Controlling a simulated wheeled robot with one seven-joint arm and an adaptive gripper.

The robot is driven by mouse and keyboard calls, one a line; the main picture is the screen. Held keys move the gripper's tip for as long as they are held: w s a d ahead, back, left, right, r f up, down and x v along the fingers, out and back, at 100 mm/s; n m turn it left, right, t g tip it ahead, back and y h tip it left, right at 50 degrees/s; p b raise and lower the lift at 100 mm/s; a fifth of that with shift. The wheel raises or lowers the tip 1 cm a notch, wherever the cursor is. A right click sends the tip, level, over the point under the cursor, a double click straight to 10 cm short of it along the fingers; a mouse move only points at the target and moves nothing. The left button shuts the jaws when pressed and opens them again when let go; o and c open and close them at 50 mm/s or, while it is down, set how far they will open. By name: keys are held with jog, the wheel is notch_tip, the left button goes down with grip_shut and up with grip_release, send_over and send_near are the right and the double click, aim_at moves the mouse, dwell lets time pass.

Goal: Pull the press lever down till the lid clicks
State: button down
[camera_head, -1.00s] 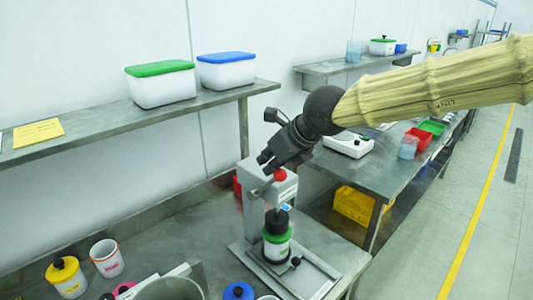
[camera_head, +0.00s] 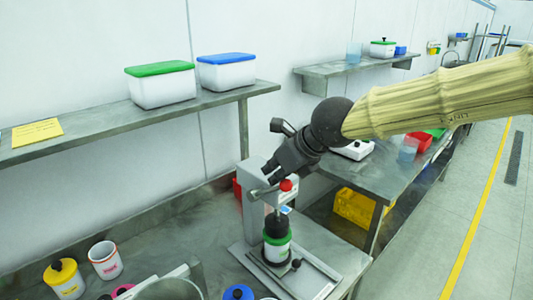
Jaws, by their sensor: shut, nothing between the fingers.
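The press (camera_head: 246,180) is a pale upright on a metal base, with a lever whose red knob (camera_head: 286,185) sticks out near the top of the column. Below it a black pressing head or lid (camera_head: 277,224) sits over a white jar with a green band (camera_head: 277,247); I cannot tell where head and lid meet. My gripper (camera_head: 270,175) is shut and empty, its fingertips just above and left of the red knob, close to the lever. Whether the fingers touch the lever is hard to tell. The gripper partly hides the top of the press.
A shelf (camera_head: 60,143) with a green-lidded box (camera_head: 160,86) and a blue-lidded box (camera_head: 227,73) runs behind. A yellow crate (camera_head: 358,208) sits under the right bench.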

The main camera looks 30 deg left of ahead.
jog(key=shift+f, duration=0.1)
jog(key=shift+s+d+f+b, duration=0.25)
jog(key=shift+d+f+b, duration=0.4)
jog(key=shift+f, duration=0.35)
jog(key=shift+d+f, duration=0.1)
jog(key=shift+f, duration=0.1)
jog(key=shift+r, duration=0.1)
